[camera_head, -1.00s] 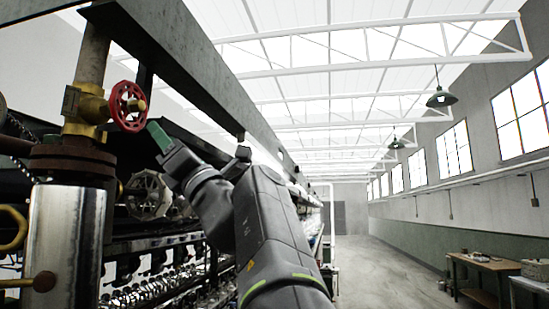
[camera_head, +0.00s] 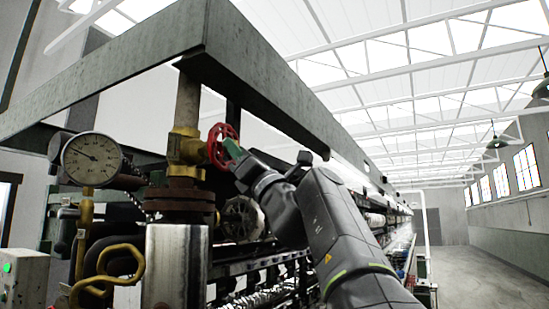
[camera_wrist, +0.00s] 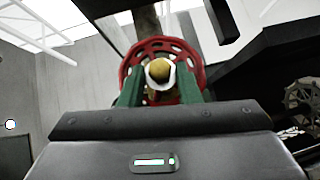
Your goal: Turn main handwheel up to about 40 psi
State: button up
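The red main handwheel (camera_head: 222,146) sits on a brass valve (camera_head: 184,148) on the vertical pipe. In the wrist view the red wheel (camera_wrist: 160,66) is straight ahead, with its brass hub centre (camera_wrist: 160,70) between my fingers. My gripper (camera_head: 232,150) has green fingers and is at the wheel's right side. The fingers (camera_wrist: 160,88) stand apart with space beside the hub; whether they touch the wheel is unclear. The round white pressure gauge (camera_head: 91,158) is to the left; its needle points left and slightly up, and its numbers are too small to read.
A yellow handle (camera_head: 122,262) and a grey control box with a green light (camera_head: 22,278) are at lower left. A pale spoked wheel (camera_head: 242,219) is below the handwheel. A heavy beam (camera_head: 262,75) runs overhead. The floor at right (camera_head: 470,275) is clear.

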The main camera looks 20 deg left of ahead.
jog(key=c, duration=0.6)
jog(key=shift+o, duration=0.2)
jog(key=shift+w+f+n+g+y+b, duration=0.1)
jog(key=shift+n+g+y+b, duration=0.2)
jog(key=shift+n+g, duration=0.4)
jog(key=n+g+h, duration=0.2)
jog(key=n+g, duration=0.4)
jog(key=n, duration=0.1)
jog(key=w+n+g+h, duration=0.1)
jog(key=n+g+h, duration=0.1)
jog(key=n+g, duration=0.4)
jog(key=n+g+h, duration=0.2)
jog(key=n+g, duration=0.4)
jog(key=n, duration=0.4)
jog(key=shift+w+d+r+h+p, duration=0.1)
jog(key=shift+w+r+h+p, duration=0.25)
jog(key=shift+r+h+p, duration=0.05)
jog(key=o, duration=1)
